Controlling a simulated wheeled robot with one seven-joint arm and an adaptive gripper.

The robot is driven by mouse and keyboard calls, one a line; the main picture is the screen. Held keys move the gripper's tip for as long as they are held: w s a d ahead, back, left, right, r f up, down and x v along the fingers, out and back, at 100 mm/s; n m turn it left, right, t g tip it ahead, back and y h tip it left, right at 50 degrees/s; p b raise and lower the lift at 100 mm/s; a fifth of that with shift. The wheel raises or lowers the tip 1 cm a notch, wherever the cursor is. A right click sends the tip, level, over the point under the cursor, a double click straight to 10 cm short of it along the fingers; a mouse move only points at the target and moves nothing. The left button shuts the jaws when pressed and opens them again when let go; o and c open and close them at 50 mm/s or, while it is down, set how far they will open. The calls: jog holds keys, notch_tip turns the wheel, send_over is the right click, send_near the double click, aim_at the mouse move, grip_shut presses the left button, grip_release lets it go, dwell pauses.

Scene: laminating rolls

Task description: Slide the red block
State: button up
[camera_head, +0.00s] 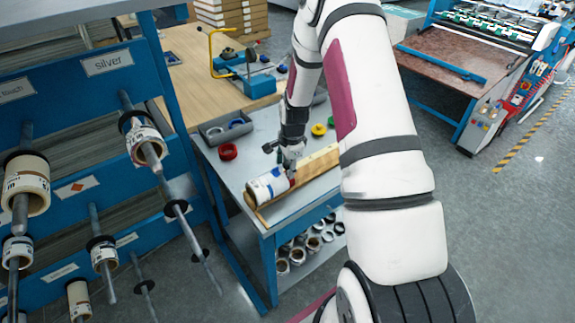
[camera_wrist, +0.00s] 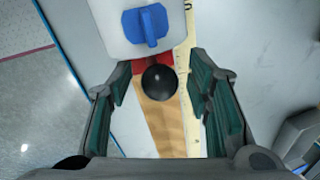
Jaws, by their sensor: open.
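In the wrist view, the red block (camera_wrist: 139,72) shows as a small red piece beside a round black knob (camera_wrist: 160,82), which partly hides it. Both sit over a wooden strip (camera_wrist: 168,125) with a pale ruled edge (camera_wrist: 188,30). In the head view, only a little red of the block (camera_head: 291,180) shows below my gripper (camera_head: 291,164). My gripper (camera_wrist: 159,78) is open, with its fingers on either side of the knob; I cannot tell whether they touch it.
The grey worktable (camera_head: 238,155) also holds a red tape roll (camera_head: 228,152), a yellow one (camera_head: 318,130) and a grey tray (camera_head: 213,137). A blue rack with rolls on rods (camera_head: 106,64) stands close at left. Rolls lie on the shelf below.

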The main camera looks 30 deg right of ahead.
grip_shut()
jog(key=shift+d, duration=0.1)
jog(key=d+b, duration=0.2)
jog(key=d, duration=0.5)
jog(key=d+b, duration=0.3)
jog(key=d, duration=0.5)
jog(key=w+d+b, duration=0.1)
jog(key=d+b, duration=0.2)
jog(key=d, duration=0.4)
jog(key=shift+d, duration=0.25)
jog(key=shift+s+d+b, duration=0.1)
jog(key=shift+d+b, duration=0.2)
jog(key=shift+d, duration=0.45)
grip_release()
